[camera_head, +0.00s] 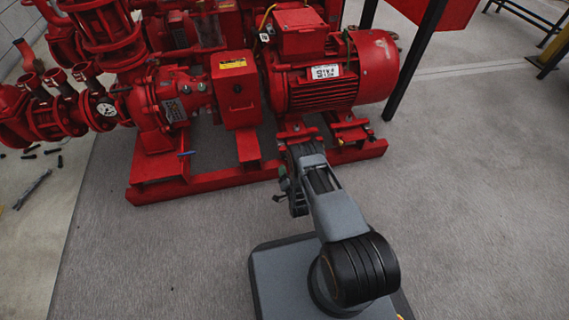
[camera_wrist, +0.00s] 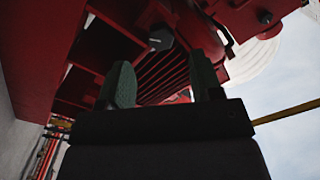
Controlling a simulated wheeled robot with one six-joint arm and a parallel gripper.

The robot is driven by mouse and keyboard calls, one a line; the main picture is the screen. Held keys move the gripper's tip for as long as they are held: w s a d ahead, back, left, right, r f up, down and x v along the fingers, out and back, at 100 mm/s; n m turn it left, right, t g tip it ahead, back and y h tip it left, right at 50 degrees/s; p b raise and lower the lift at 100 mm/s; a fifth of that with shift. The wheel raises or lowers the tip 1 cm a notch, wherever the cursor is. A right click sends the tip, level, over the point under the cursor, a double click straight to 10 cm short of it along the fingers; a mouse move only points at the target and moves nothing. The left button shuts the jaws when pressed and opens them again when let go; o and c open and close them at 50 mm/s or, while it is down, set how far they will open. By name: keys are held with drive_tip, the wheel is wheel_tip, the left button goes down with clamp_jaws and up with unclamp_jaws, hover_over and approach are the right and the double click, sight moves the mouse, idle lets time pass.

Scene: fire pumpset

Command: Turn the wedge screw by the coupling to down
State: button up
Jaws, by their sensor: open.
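In the wrist view a grey bolt-like head (camera_wrist: 160,38) sits on red metal just beyond my fingertips; it may be the wedge screw, but its turned position cannot be told. In the head view my arm hides most of that place, below the red coupling guard (camera_head: 236,90) and the motor (camera_head: 330,75). My gripper (camera_wrist: 164,80) is open, with its two dark green fingers apart and nothing visible between them. The bolt-like head shows above the gap between the fingers, apart from them. In the head view my gripper is small and dark by the skid's front edge.
The red skid (camera_head: 205,185) runs along the front of the pumpset. A pump (camera_head: 170,100) and pipework with a gauge (camera_head: 106,108) stand at left. A second dark bolt head (camera_wrist: 265,17) shows at upper right in the wrist view. The grey floor (camera_head: 480,200) at right is clear.

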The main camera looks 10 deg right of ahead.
sight(284, 159)
drive_tip(key=shift+w+b, duration=1)
drive_tip(key=shift+w, duration=2.1)
drive_tip(key=c, duration=0.9)
